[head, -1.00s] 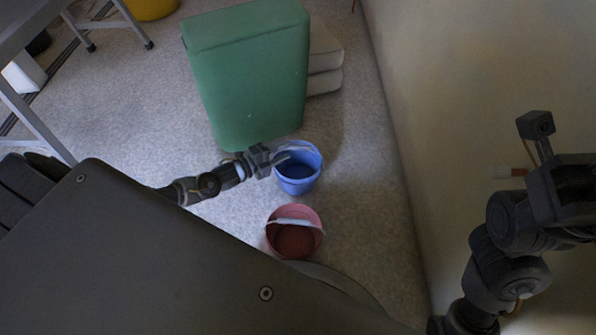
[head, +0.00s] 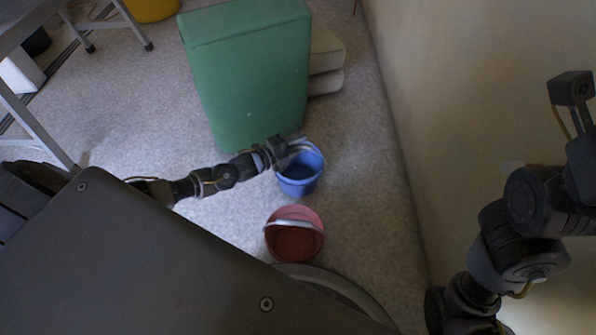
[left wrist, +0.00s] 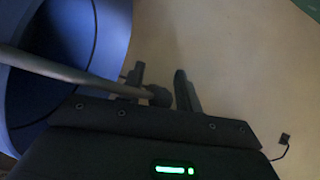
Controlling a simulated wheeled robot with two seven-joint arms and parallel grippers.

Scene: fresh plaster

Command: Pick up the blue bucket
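The blue bucket (head: 298,184) stands on the floor in front of the green block, with a pale handle. In the left wrist view the bucket (left wrist: 106,35) fills the upper left, and its grey handle (left wrist: 60,70) runs across to my fingers. My left gripper (head: 298,148) is over the bucket's far left rim. In the left wrist view its two fingers (left wrist: 160,88) stand apart, with a dark rounded piece near the handle's end between them. I cannot tell whether the fingers touch the handle. My right arm rises at the right edge; its gripper is out of view.
A red bucket (head: 294,240) with a pale handle stands just nearer to me. A tall green block (head: 248,80) stands close behind the blue bucket, with pale stacked pieces (head: 325,70) beside it. A wall (head: 470,100) bounds the right.

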